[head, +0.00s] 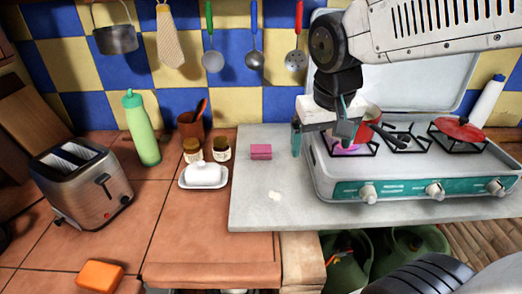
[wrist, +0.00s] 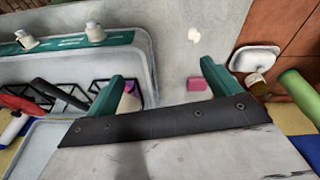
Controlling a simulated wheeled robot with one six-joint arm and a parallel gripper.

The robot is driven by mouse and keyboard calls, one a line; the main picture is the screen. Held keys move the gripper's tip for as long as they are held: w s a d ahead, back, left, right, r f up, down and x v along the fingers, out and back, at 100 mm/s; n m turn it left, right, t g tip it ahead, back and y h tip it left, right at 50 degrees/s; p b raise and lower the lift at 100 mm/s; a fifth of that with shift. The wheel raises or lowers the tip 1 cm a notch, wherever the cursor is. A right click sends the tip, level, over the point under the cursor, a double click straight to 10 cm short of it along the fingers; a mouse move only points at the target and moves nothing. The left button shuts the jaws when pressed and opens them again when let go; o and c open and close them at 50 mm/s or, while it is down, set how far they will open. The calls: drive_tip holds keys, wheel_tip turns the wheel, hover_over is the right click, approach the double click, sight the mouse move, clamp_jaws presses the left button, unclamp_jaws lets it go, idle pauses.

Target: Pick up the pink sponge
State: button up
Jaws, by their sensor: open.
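The pink sponge (head: 261,152) lies on the light grey counter slab, left of the stove, in the head view. In the wrist view the sponge (wrist: 196,84) is a small pink block below my gripper, near the finger on the right and apart from it. My gripper (head: 322,135) hangs above the left edge of the stove, to the right of the sponge, in the head view. In the wrist view my gripper (wrist: 160,75) has its two green fingers spread wide with nothing between them touching them.
A stove (head: 400,186) with a red pot (head: 366,122) and red pan (head: 460,128) stands at the right. A white butter dish (head: 203,176), jars, a green bottle (head: 141,128) and a toaster (head: 82,180) stand left. An orange block (head: 100,274) lies front left. The slab before the sponge is mostly clear.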

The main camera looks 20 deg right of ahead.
drive_tip(key=w+a+f+m+t, duration=0.1)
drive_tip(key=w+f, duration=0.1)
drive_tip(key=w, duration=0.5)
drive_tip(key=w+a+f, duration=0.2)
drive_tip(key=w+f, duration=0.1)
drive_tip(key=w, duration=0.4)
drive_tip(key=t, duration=0.1)
approach(261, 147)
drive_tip(key=a, duration=0.1)
drive_tip(key=shift+m, duration=0.5)
drive_tip(key=x, duration=0.8)
drive_tip(key=shift+s+d+f, duration=0.15)
drive_tip(key=shift+d+f, duration=0.25)
drive_tip(key=shift+d, duration=0.05)
drive_tip(key=c, duration=1.1)
drive_tip(key=shift+r, duration=0.15)
drive_tip(key=shift+r, duration=0.65)
wheel_tip(261, 147, up, 2)
drive_tip(key=shift+r, duration=0.15)
drive_tip(key=s, duration=0.5)
drive_tip(key=s+a, duration=0.1)
drive_tip(key=s, duration=0.4)
drive_tip(key=s+r, duration=0.1)
drive_tip(key=s, duration=0.5)
drive_tip(key=shift+a, duration=0.35)
